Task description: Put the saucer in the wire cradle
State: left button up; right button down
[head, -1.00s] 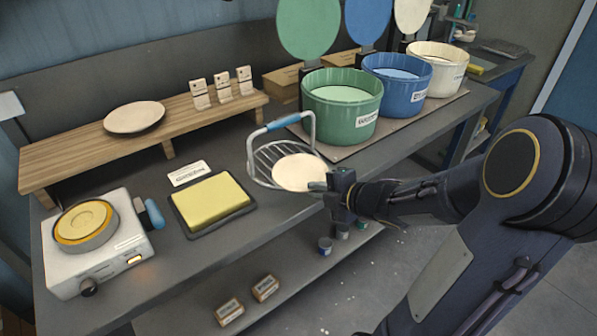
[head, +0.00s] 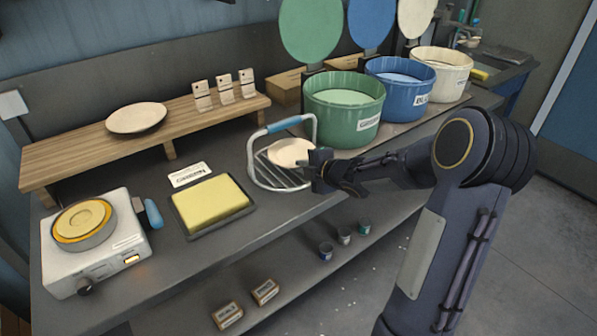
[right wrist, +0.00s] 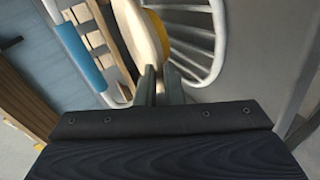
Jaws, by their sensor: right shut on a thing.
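The cream saucer (head: 291,151) is in my right gripper (head: 312,163), which is shut on its right edge. The saucer is over the wire cradle (head: 257,172), inside its outline in the head view; I cannot tell whether it touches the wires. The cradle is pale wire with a blue handle grip (head: 284,124). In the right wrist view, the saucer (right wrist: 138,32) shows nearly edge-on between the fingertips (right wrist: 160,85). There the cradle's curved wires (right wrist: 215,45) are to its right and the blue grip (right wrist: 80,55) to its left. My left gripper is out of view.
A green tub (head: 343,112) stands just right of the cradle, with blue (head: 400,85) and cream (head: 440,75) tubs beyond. A yellow sponge (head: 212,202) on a dark tray lies left. A wooden shelf (head: 90,150) holds another plate (head: 136,118). A burner (head: 95,250) stands front left.

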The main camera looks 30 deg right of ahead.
aim_at(298, 183)
jog(key=shift+w+a+r, duration=0.1)
jog(key=shift+w, duration=0.65)
jog(key=f, duration=0.1)
jog(key=w+f, duration=0.1)
jog(key=f, duration=0.1)
jog(key=shift+f+b, duration=0.1)
jog(key=shift+b, duration=0.3)
jog(key=shift+s+f, duration=0.1)
jog(key=shift+f, duration=0.05)
jog(key=shift+f, duration=0.2)
jog(key=c, duration=1.6)
grip_release()
jog(key=shift+o, duration=0.2)
